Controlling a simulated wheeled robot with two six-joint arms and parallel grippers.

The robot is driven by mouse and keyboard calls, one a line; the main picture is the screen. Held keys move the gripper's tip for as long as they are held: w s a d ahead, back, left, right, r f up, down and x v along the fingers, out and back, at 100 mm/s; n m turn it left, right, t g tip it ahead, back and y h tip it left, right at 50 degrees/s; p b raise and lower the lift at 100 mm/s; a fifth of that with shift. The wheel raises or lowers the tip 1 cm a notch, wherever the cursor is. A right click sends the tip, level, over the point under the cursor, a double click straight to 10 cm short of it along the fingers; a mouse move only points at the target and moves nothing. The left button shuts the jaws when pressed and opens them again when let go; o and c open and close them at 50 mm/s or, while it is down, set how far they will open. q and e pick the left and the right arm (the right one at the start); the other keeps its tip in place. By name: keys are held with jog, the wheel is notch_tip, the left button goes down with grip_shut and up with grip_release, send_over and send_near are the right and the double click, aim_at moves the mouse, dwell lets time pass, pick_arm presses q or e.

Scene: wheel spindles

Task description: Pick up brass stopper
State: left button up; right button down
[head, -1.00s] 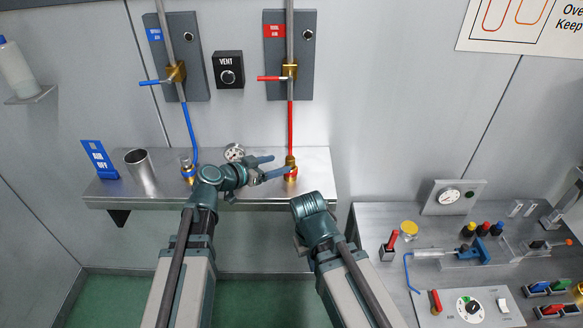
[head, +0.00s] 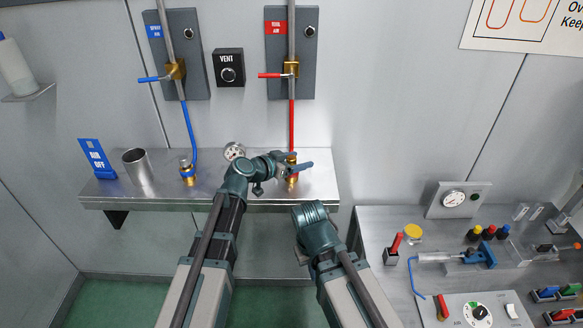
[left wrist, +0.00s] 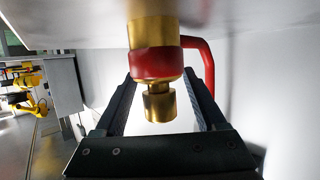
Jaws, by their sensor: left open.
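A brass stopper (left wrist: 159,105) shows in the left wrist view as a stepped brass knob on a brass fitting with a red collar (left wrist: 155,66). The fitting (head: 292,182) stands on the steel shelf below the red hose in the head view, partly covered by my gripper. My left gripper (head: 298,161) is open, with one finger on each side of the stopper. The wrist view shows gaps between the fingers and the brass. My right arm's wrist (head: 316,228) is in front of the shelf. Its jaws are hidden.
Valve panels hang above. A cluttered steel bench (head: 395,290) stands at right.

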pick_arm(q)
jog(key=shift+c, duration=0.6)
grip_shut()
jog(key=shift+d, duration=0.1)
